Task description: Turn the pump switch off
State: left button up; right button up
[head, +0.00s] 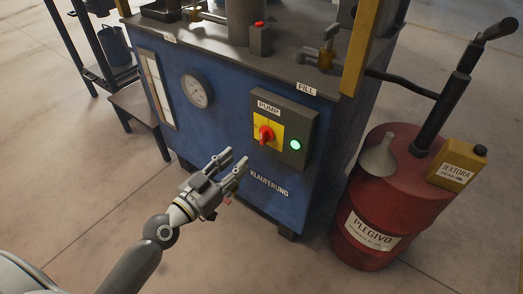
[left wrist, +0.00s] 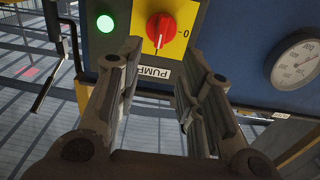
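The pump switch is a red rotary knob (head: 265,134) on a yellow plate, on a dark box labelled PUMP, on the front of the blue machine. A green lamp (head: 295,145) glows beside it. My left gripper (head: 235,160) is open and empty, below and left of the knob, apart from it. In the left wrist view, the knob (left wrist: 160,29) shows upside down beyond my left gripper (left wrist: 163,48), between its spread fingers. Its white pointer line aims down toward the PUMP label (left wrist: 154,74), and the 0 mark lies to the right. My right gripper is out of view.
A pressure gauge (head: 197,91) sits left of the switch box on the blue machine (head: 225,130). A red drum (head: 378,215) with a funnel, a yellow can and a hand pump stands to the right. The floor in front is clear.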

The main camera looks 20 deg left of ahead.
aim_at(261, 138)
pick_arm(q)
jog(key=p+x, duration=0.1)
jog(key=x, duration=0.8)
jog(key=shift+w, duration=0.2)
jog(key=shift+w+d+f, duration=0.1)
jog(key=shift+w+d, duration=0.15)
jog(key=shift+w, duration=0.35)
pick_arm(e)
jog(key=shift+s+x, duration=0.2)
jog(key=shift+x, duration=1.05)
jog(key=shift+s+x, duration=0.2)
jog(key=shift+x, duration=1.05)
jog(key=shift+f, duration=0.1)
pick_arm(q)
grip_shut()
